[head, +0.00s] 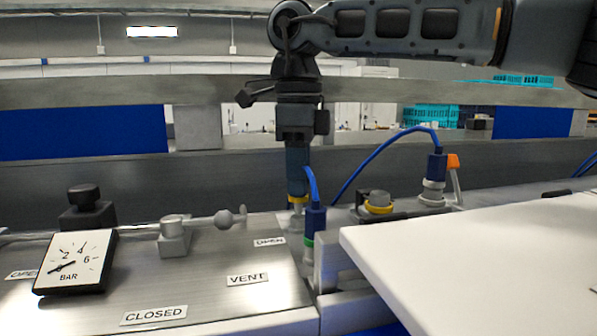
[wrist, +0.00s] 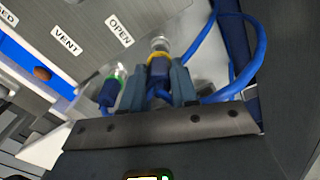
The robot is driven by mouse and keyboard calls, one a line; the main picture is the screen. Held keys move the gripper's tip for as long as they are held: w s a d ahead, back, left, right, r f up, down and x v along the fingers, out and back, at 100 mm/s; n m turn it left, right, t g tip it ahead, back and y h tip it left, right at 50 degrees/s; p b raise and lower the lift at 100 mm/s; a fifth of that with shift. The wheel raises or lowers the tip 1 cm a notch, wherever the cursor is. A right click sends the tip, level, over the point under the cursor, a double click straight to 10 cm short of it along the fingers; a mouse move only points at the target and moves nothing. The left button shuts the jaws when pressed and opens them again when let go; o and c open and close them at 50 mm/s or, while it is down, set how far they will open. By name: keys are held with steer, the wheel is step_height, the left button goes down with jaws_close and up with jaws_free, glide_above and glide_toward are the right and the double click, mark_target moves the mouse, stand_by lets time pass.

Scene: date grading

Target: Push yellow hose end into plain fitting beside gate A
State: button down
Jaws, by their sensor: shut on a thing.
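My gripper (head: 297,180) points down and is shut on the blue hose end with the yellow collar (head: 297,198). The yellow collar shows between my fingers in the wrist view (wrist: 160,59). A plain metal fitting (wrist: 160,43) lies in line with the collar, right at its tip; it also shows below the collar in the head view (head: 297,217). The two look touching, but I cannot tell how deep the hose end sits. A green-collared blue hose end (head: 315,222) stands close on the right in the head view. No gate A label is legible.
A steel panel with a pressure gauge (head: 76,262), a lever (head: 203,221) and VENT (head: 247,279) and CLOSED labels lies left. A blue hose (head: 385,146) arcs to a connector (head: 437,167) beside an orange lever (head: 453,161). A white board (head: 480,250) fills the front right.

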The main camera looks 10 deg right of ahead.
steer(key=shift+f+b, duration=0.55)
steer(key=shift+f, duration=0.75)
stand_by(1.2)
steer(key=c, duration=1.5)
jaws_free()
steer(key=shift+c, duration=0.2)
steer(key=o, duration=1.1)
steer(key=shift+r, duration=0.15)
steer(key=shift+r+p, duration=2.3)
steer(key=shift+r, duration=2.6)
